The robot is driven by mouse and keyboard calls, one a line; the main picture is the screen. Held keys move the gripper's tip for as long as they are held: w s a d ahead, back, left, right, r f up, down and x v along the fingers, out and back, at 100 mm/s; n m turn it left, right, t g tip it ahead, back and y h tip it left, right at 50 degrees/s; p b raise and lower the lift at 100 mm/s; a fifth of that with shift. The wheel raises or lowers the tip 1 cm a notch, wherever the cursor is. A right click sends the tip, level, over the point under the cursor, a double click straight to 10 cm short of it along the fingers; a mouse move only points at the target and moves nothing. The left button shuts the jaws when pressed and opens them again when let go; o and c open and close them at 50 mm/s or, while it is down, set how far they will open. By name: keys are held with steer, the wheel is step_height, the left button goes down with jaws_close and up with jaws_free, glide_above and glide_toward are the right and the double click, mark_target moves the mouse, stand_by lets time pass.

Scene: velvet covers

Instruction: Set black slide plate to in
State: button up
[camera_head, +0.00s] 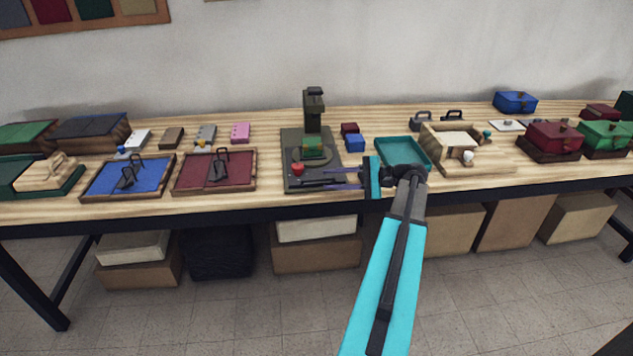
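A dark olive press-like machine (313,106) stands upright at the middle of the table. Its dark base carries a red knob (297,169) and a green block (313,146) on a round dark plate below the head. A thin black bar (313,182) shows at the base's front right; I cannot tell whether it belongs to the black slide plate. My gripper (328,178) points left over the base's front right corner, its two bluish fingers apart. The black bar reaches toward the gap between them, but contact cannot be made out. The slide plate's position is unclear at this size.
A teal tray (404,168) lies right of the machine, partly behind my arm. A wooden tray (490,169) stands right.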

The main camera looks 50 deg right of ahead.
mark_target(324, 179)
steer(key=shift+x, duration=2.35)
steer(key=shift+f, duration=0.1)
jaws_close()
